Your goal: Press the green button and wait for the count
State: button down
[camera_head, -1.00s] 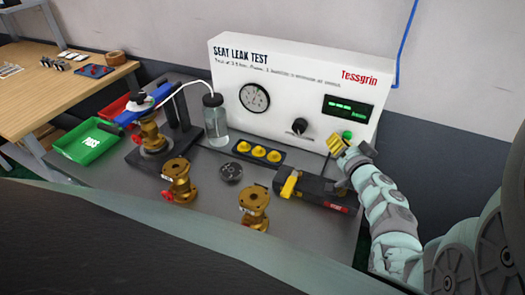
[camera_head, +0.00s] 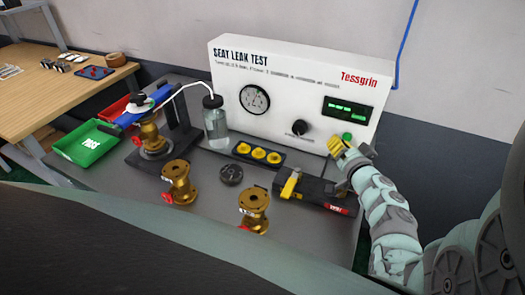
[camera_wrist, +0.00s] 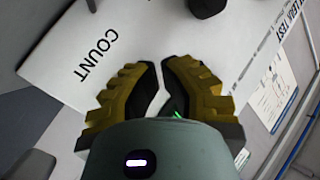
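The green button (camera_head: 347,136) is on the lower right of the white seat leak test panel (camera_head: 230,75), below the lit green display (camera_head: 348,108). My gripper (camera_head: 336,146) is beside the button, just to its lower left in the head view, and holds nothing. In the wrist view its two yellow fingers (camera_wrist: 161,64) have their tips nearly together in front of the panel's COUNT label (camera_wrist: 96,57). A small green glint (camera_wrist: 178,115) shows between the fingers. I cannot tell whether a fingertip touches the button.
A black knob (camera_head: 300,127) and a gauge (camera_head: 254,99) are on the panel. A black fixture with a yellow clamp (camera_head: 290,184), brass valves (camera_head: 254,208), a yellow-capped tray (camera_head: 258,153) and a water bottle (camera_head: 215,125) stand on the bench. A green bin (camera_head: 88,144) is at left.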

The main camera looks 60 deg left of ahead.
jog(key=shift+w+a, duration=0.15)
jog(key=shift+w, duration=0.05)
jog(key=shift+w+a, duration=0.1)
jog(key=shift+w, duration=0.05)
jog(key=shift+w+a+f, duration=0.1)
jog(key=shift+w+f, duration=0.1)
jog(key=shift+w, duration=0.15)
dwell(0.9)
jog(key=shift+w+a+r, duration=0.1)
jog(key=shift+w, duration=0.1)
dwell(0.4)
jog(key=shift+p, duration=0.35)
